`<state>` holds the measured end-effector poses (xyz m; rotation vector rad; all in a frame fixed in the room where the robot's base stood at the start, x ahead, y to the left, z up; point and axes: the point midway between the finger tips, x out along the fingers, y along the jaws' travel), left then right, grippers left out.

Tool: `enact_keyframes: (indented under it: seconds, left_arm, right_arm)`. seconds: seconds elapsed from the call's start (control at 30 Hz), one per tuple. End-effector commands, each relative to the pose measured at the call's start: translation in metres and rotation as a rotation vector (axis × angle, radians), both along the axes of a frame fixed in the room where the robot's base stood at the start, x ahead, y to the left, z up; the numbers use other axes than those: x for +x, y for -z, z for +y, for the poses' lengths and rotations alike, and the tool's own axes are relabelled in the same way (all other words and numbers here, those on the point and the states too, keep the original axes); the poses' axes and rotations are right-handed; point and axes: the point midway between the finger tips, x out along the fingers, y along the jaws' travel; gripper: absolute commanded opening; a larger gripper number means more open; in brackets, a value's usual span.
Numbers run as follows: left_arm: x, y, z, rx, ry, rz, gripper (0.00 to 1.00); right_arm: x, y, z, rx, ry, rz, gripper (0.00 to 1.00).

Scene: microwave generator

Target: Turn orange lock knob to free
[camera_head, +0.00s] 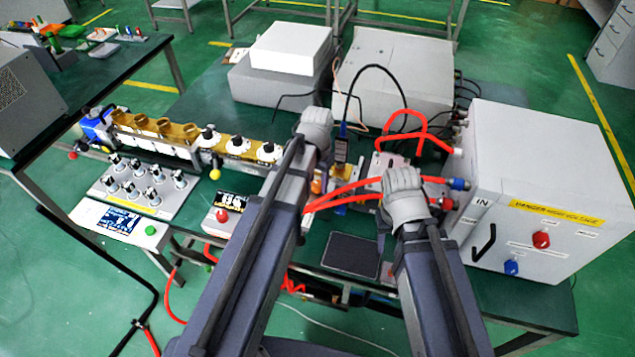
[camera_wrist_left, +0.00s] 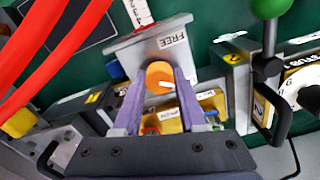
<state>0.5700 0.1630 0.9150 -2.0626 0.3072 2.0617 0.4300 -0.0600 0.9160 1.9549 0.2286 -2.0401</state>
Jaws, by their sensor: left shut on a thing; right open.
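The orange lock knob (camera_wrist_left: 159,75) sits on a grey bracket with a label reading FREE (camera_wrist_left: 173,40), seen in the left wrist view. A short white mark on the knob points toward the right of that view. My left gripper (camera_wrist_left: 160,82) has its two purple fingers closed on the knob from both sides. In the head view the left wrist (camera_head: 315,128) hides most of the knob area. My right gripper (camera_head: 402,185) hangs over the right part of the bench near red hoses; its fingers are mostly hidden there.
Red hoses (camera_head: 345,190) run close beside both arms. A grey high-voltage cabinet (camera_head: 555,175) stands at the right. A green ball handle (camera_wrist_left: 270,6) and the STUB 1 unit (camera_wrist_left: 305,72) stand right of the knob in the wrist view.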

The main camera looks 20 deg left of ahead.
Motion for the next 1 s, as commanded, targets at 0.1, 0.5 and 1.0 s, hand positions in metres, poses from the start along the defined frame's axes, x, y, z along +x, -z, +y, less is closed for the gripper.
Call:
enact_keyframes:
  seconds: [0.1, 0.5, 1.0]
  left_arm:
    - [0.0000, 0.0000, 0.0001, 0.000, 0.000, 0.000, 0.00]
    - [0.0001, 0.0001, 0.0002, 0.000, -0.049, 0.000, 0.00]
    - [0.0000, 0.0002, 0.0009, 0.000, -0.457, 0.001, 0.00]
  right_arm:
    - [0.0000, 0.0000, 0.0000, 0.000, 0.000, 0.000, 0.50]
    - [0.0000, 0.0001, 0.0000, 0.000, 0.000, 0.000, 0.50]
    - [0.0000, 0.0002, 0.0000, 0.000, 0.000, 0.000, 0.50]
